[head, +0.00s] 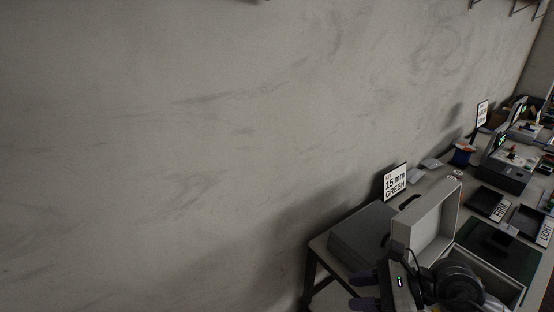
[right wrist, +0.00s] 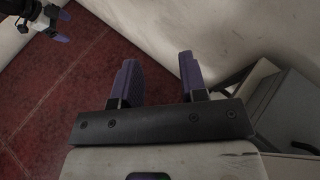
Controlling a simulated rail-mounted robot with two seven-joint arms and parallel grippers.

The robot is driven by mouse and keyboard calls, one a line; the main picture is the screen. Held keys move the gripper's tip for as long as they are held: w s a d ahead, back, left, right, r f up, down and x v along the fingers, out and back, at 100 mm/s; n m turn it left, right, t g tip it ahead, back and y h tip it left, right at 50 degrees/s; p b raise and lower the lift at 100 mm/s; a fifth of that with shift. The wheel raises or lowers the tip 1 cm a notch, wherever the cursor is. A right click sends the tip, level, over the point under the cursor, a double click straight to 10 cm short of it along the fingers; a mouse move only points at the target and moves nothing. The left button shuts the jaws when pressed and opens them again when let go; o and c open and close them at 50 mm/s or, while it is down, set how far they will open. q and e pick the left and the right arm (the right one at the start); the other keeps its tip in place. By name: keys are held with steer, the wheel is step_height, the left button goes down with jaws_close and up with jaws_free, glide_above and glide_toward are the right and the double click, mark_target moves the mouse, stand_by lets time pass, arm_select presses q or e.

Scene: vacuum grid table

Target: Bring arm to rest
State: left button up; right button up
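My right gripper (head: 356,291) shows at the bottom of the head view, its two purple fingers pointing left, beside the table's near left corner. In the right wrist view (right wrist: 159,75) its fingers stand apart with nothing between them, above the dark red floor. My left gripper (right wrist: 64,26) shows in the upper left corner of the right wrist view, over the red floor. Its purple fingertips are apart and nothing shows between them. It is not visible in the head view.
The table (head: 318,245) runs along the grey wall (head: 180,130). On it are a closed grey case (head: 362,238), an open case (head: 428,225), a "15 mm GREEN" sign (head: 396,183) and a dark box marked FIRM (head: 488,203). The area left of the table is clear.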

steer(key=w+d+r+m+t, duration=0.2)
steer(key=d+r+m+t, duration=0.1)
steer(key=r+m+t, duration=0.8)
steer(key=w+d+r+m+t, duration=0.2)
steer(key=d+r+m+t, duration=0.1)
steer(key=r+m+t, duration=0.65)
steer(key=s+d+f+m+g+h, duration=0.1)
steer(key=d+f+m+g+h, duration=0.2)
steer(key=f+m+h, duration=0.55)
steer(key=d+f+m+g+h, duration=0.35)
steer(key=m+h, duration=0.55)
steer(key=m, duration=0.9)
steer(key=s+a+f+m+g+y, duration=0.1)
steer(key=s+a+f+g+y, duration=0.2)
steer(key=f, duration=0.4)
steer(key=s+f+g, duration=0.3)
steer(key=s+f, duration=0.2)
steer(key=f, duration=0.3)
steer(key=s+a+f+m+g+y, duration=0.3)
steer(key=s+f+g, duration=0.5)
steer(key=s+f, duration=1.5)
step_height(320, 180, up, 40)
steer(key=a+p, duration=0.1)
steer(key=p, duration=3.7)
steer(key=shift+f+h, duration=0.15)
steer(key=shift+h, duration=0.2)
